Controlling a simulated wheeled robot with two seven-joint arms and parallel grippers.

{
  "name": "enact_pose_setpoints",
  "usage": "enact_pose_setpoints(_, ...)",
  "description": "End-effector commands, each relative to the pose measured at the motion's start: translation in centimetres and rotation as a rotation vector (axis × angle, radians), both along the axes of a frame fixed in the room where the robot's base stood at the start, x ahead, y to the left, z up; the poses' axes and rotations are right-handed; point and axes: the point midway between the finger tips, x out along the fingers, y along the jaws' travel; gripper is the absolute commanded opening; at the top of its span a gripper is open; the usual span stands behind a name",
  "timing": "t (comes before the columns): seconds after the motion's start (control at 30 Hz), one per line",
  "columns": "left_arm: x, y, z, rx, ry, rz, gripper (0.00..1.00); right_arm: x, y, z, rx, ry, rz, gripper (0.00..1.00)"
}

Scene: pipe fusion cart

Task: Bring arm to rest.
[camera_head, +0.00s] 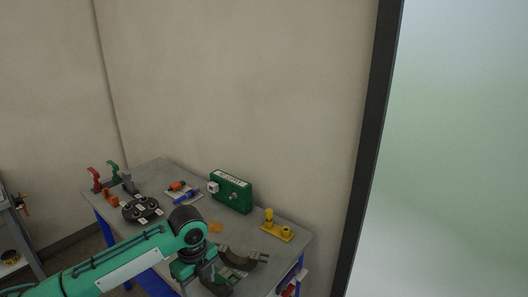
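My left arm reaches in from the lower left, over the front of a grey-topped cart (158,172) with blue legs. My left gripper (212,281) points down at the cart's near edge, beside dark curved clamp-like parts (242,260). Its fingers are small and partly hidden by the wrist, so I cannot tell whether they are open or shut, or whether they touch those parts. My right arm and gripper are not in view.
On the cart are a green box (232,194), a yellow fixture (278,231), a dark multi-socket holder (141,209), orange and blue tools (187,196), and red and green stands (95,182). Walls stand behind. A shelf (22,236) is at left, a dark frame (367,150) at right.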

Motion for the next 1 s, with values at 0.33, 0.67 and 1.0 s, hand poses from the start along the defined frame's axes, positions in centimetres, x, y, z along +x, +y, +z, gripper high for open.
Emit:
enact_pose_setpoints(0.33,-2.3,-2.5,-2.3,-0.057,-0.014,0.071,0.58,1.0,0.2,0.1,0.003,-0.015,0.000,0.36)
enact_pose_setpoints(0.67,-6.0,-5.7,-5.2,-0.162,-0.032,0.232,0.58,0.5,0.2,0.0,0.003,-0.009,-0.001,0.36)
enact_pose_setpoints(1.0,-11.9,-8.1,-8.1,-0.334,-0.037,0.622,0.58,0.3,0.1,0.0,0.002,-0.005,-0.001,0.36)
